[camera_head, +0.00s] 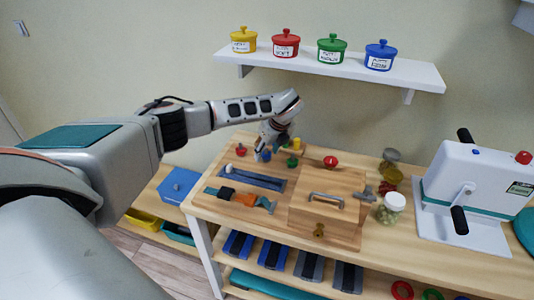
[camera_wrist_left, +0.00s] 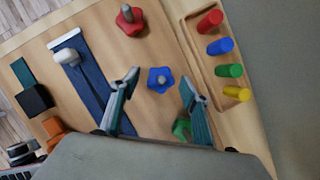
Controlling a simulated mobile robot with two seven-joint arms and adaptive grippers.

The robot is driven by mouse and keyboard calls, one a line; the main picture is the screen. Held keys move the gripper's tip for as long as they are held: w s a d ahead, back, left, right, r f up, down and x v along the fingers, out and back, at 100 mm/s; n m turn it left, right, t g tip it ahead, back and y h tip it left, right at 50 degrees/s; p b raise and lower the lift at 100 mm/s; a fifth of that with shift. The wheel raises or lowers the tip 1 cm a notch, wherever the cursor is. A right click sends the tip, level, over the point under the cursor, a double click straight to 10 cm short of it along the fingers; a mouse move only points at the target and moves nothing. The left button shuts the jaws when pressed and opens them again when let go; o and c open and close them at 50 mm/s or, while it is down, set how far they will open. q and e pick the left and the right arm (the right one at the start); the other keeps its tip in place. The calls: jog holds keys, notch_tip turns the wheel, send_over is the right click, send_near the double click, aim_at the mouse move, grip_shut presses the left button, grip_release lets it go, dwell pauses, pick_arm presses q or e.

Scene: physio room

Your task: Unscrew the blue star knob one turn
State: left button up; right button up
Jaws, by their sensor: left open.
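The blue star knob (camera_wrist_left: 160,79) has a grey centre stud and shows in the left wrist view on the wooden board. My left gripper (camera_wrist_left: 159,83) is open, with one finger on each side of the knob in the picture. Both fingers look apart from the knob; the height between them is hard to tell. In the head view my left gripper (camera_head: 264,150) is over the back left of the board, and the knob is mostly hidden. A red star knob (camera_wrist_left: 130,20) and a green knob (camera_wrist_left: 181,128), partly covered by a finger, are nearby. My right gripper is out of view.
Several coloured pegs, including a red one (camera_wrist_left: 210,21), stand in a slot beside the knobs. A blue strip with a white slider (camera_wrist_left: 67,57) lies on the other side. A wooden box (camera_head: 325,205), a clear jar (camera_head: 391,208) and a white crank machine (camera_head: 475,190) stand further right.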

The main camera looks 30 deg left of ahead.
pick_arm(q)
jog(key=v, duration=1.1)
jog(key=shift+d+r, duration=0.15)
